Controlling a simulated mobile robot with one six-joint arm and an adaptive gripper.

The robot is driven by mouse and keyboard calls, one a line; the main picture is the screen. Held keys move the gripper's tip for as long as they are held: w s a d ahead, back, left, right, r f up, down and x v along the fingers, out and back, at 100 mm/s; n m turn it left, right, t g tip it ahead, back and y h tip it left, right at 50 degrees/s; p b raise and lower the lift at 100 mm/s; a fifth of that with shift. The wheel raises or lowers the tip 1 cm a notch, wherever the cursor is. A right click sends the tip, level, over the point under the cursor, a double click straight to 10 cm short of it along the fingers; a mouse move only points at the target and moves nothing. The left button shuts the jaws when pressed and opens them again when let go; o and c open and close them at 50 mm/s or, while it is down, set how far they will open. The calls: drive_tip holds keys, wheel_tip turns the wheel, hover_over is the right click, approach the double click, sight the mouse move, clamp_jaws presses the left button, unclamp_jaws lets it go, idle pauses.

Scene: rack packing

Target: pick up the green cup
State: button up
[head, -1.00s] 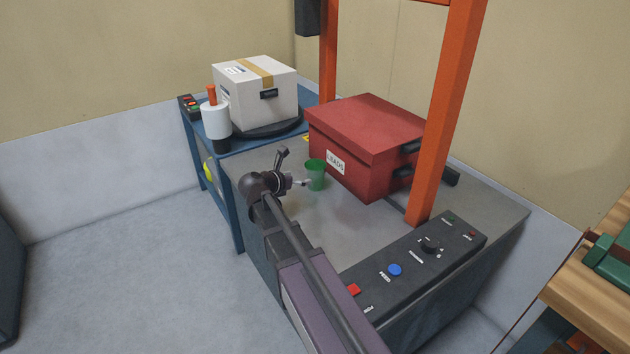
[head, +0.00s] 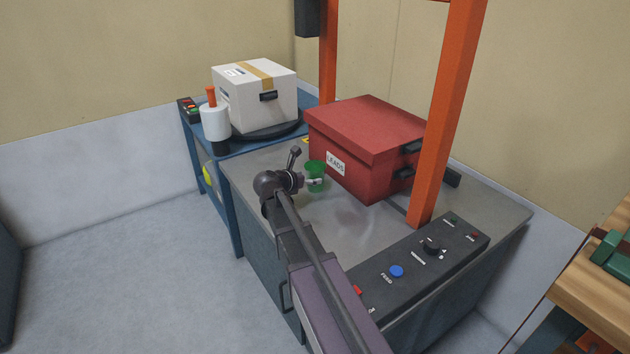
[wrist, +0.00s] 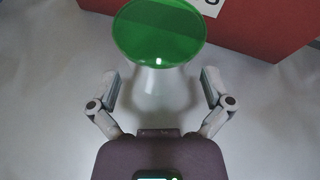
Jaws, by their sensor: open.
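The green cup (head: 316,169) stands upright on the grey machine table, close to the front left of the red box. It also shows at the top of the wrist view (wrist: 160,32), where I see its wide green rim and a pale patch below it. My gripper (head: 313,181) is right at the cup in the head view and partly covers it. In the wrist view my gripper (wrist: 164,82) has its two fingers spread apart, one on each side of the cup's lower part.
The red box labelled LEADS (head: 365,145) stands just behind and right of the cup. An orange frame post (head: 447,115) and a control panel (head: 415,262) are to the right. A white box (head: 257,95) sits at the back left.

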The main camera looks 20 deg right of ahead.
sight(314, 169)
drive_tip(key=shift+b+x, duration=0.65)
drive_tip(key=shift+x, duration=1.4)
drive_tip(key=shift+a+f, duration=0.1)
drive_tip(key=shift+a, duration=0.05)
drive_tip(key=c, duration=0.8)
